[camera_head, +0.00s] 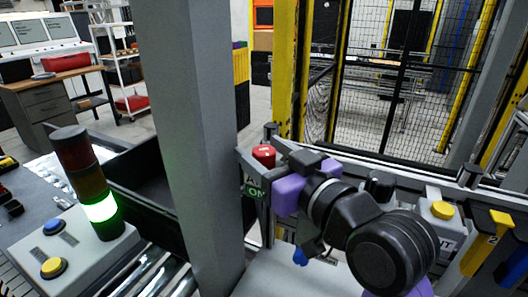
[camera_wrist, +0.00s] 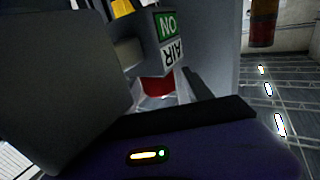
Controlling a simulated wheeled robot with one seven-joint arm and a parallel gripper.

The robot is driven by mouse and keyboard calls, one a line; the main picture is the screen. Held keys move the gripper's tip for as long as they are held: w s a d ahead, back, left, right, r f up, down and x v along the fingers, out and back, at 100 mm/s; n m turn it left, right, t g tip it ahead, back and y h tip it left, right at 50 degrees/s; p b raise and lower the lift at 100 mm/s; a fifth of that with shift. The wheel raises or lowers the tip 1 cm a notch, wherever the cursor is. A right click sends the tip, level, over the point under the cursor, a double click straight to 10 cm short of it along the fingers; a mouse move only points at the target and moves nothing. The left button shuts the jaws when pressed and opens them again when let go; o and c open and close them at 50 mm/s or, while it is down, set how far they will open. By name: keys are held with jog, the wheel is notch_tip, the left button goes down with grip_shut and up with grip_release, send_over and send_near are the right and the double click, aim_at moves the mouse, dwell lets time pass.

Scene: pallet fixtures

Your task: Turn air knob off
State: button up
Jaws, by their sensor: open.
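The red air knob (camera_head: 264,155) sits on a grey fixture beside the grey upright post. A sign (camera_head: 252,188) below it shows part of "AIR" and a green "ON". In the wrist view the knob (camera_wrist: 157,88) shows as a red patch under the upside-down "ON" and "AIR" sign (camera_wrist: 168,38). My gripper (camera_head: 284,160) is right at the knob, coming from the right side. In the wrist view its dark fingers stand apart, with the red knob showing between them. The gripper is open. Whether a finger touches the knob cannot be told. My purple and black wrist hides part of the fixture.
A grey post (camera_head: 208,130) stands close left of the knob. A control box with a blue button (camera_head: 54,227) and a lit green signal tower (camera_head: 100,207) is at left. A yellow button (camera_head: 442,210) and a yellow-handled part (camera_head: 485,245) are at right.

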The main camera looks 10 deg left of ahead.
grip_shut()
jog(key=shift+s+r+m+t+h+p, duration=0.1)
jog(key=shift+m+t+h+p, duration=0.35)
jog(key=shift+p, duration=0.2)
jog(key=shift+a+m+t+h+p, duration=0.1)
jog(key=shift+m+t+h+p, duration=0.7)
jog(key=shift+h, duration=0.45)
jog(key=m+t+h+p, duration=0.1)
jog(key=m+h, duration=0.1)
jog(key=h, duration=0.1)
jog(key=m+h, duration=0.1)
jog(key=h, duration=0.1)
jog(key=m+h+b, duration=0.2)
jog(key=h, duration=0.1)
jog(key=shift+f+m+t+h, duration=0.25)
jog(key=shift+m+t+h, duration=0.05)
jog(key=shift+m+t, duration=0.05)
jog(key=shift+m+h+b, duration=1)
jog(key=shift+m+h, duration=0.1)
jog(key=shift+h, duration=0.4)
jog(key=shift+r+h, duration=0.1)
jog(key=shift+h, duration=0.2)
